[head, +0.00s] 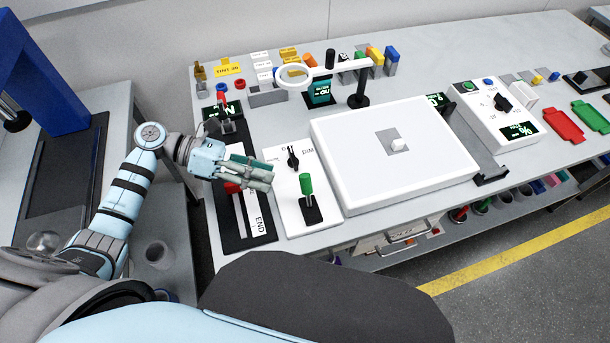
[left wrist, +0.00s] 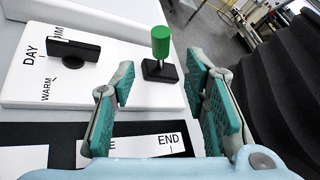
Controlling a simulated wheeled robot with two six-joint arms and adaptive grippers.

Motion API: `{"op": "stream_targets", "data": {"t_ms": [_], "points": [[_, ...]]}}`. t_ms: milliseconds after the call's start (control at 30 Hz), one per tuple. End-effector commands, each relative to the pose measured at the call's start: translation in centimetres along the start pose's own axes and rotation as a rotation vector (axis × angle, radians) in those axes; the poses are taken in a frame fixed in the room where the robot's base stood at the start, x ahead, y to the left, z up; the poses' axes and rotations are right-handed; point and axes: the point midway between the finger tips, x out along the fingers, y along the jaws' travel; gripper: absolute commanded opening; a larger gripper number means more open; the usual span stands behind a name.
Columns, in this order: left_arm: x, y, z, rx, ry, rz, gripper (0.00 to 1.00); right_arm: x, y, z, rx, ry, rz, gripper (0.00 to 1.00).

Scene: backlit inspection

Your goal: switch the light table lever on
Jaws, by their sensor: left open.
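My right gripper is not in view.
A black rotary knob (head: 293,157) sits behind the lever on the same panel. A black slider strip with a red knob (head: 232,188) lies under my left gripper. A magnifier on a stand (head: 359,100) rises behind.

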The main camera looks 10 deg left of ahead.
Motion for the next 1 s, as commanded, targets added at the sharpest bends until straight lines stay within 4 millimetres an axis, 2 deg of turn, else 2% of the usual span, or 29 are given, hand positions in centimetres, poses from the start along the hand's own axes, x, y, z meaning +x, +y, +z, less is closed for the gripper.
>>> {"op": "stream_targets", "data": {"t_ms": [100,300,500,700,733,900,1000], "points": [[3.6,-0.3,0.5,0.000,-0.005,-0.007,0.41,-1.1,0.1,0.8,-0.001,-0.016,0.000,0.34],[8.1,-0.2,0.3,-0.002,-0.004,-0.002,0.41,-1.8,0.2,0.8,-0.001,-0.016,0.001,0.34],[9.7,-0.1,0.1,-0.002,-0.002,0.001,0.41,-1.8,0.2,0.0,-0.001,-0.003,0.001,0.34],[9.7,0.0,0.0,-0.002,-0.002,0.003,0.41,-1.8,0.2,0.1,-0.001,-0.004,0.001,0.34],[9.7,0.0,0.0,-0.002,-0.002,0.003,0.40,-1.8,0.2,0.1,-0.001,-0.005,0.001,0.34],[9.7,0.0,0.0,-0.002,-0.002,0.003,0.13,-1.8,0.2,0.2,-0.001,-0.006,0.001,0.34],[9.7,0.0,0.0,-0.002,-0.002,0.003,0.00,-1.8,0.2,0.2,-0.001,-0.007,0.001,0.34]]}}
